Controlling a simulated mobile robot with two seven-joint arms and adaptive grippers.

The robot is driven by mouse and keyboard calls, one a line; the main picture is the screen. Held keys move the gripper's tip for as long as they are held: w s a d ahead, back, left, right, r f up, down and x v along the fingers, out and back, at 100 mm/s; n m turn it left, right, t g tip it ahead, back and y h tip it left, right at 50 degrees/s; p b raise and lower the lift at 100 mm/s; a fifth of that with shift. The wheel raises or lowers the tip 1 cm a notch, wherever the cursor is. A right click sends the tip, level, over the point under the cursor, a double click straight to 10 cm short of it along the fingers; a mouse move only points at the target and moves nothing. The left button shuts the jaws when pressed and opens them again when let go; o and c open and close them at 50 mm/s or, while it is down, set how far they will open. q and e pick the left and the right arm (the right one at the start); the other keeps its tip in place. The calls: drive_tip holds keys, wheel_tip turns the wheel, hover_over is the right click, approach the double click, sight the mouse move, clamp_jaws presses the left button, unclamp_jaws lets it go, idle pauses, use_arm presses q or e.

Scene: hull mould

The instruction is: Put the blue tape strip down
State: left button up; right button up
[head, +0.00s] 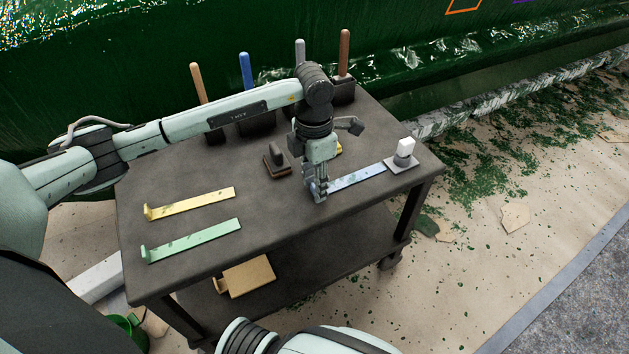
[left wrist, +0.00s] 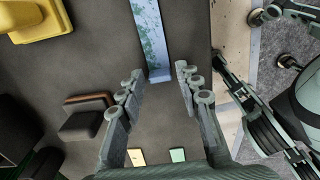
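The blue tape strip (head: 358,177) lies on the dark cart top, right of my left gripper, with pale green specks on it. My left gripper (head: 319,194) points down at the strip's left end. In the left wrist view the fingers (left wrist: 159,73) are apart, and the end of the blue strip (left wrist: 151,35) shows between and beyond their tips, with nothing clamped. In the head view the fingers hide the strip's left end.
A yellow strip (head: 190,204) and a green strip (head: 192,241) lie at the cart's left. A dark block (head: 277,160) stands behind the gripper, a white-topped tool (head: 403,153) beyond the strip's right end. Upright handles (head: 247,75) line the back. The cart's front middle is clear.

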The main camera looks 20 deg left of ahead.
use_arm(q)
drive_tip(key=shift+o, duration=0.5)
use_arm(e)
drive_tip(key=shift+s+d, duration=0.1)
drive_tip(key=shift+d, duration=0.1)
drive_tip(key=shift+f, duration=0.1)
use_arm(q)
drive_tip(key=shift+r, duration=0.2)
wheel_tip(320, 180, up, 3)
drive_tip(key=shift+w+f, duration=0.1)
drive_tip(key=shift+f, duration=0.1)
wheel_tip(320, 180, up, 9)
drive_tip(key=shift+r, duration=0.15)
use_arm(e)
drive_tip(key=shift+s+a+r, duration=0.1)
drive_tip(key=shift+s+r, duration=0.05)
drive_tip(key=shift+r, duration=0.05)
drive_tip(key=shift+w+r, duration=0.1)
drive_tip(key=shift+w, duration=0.25)
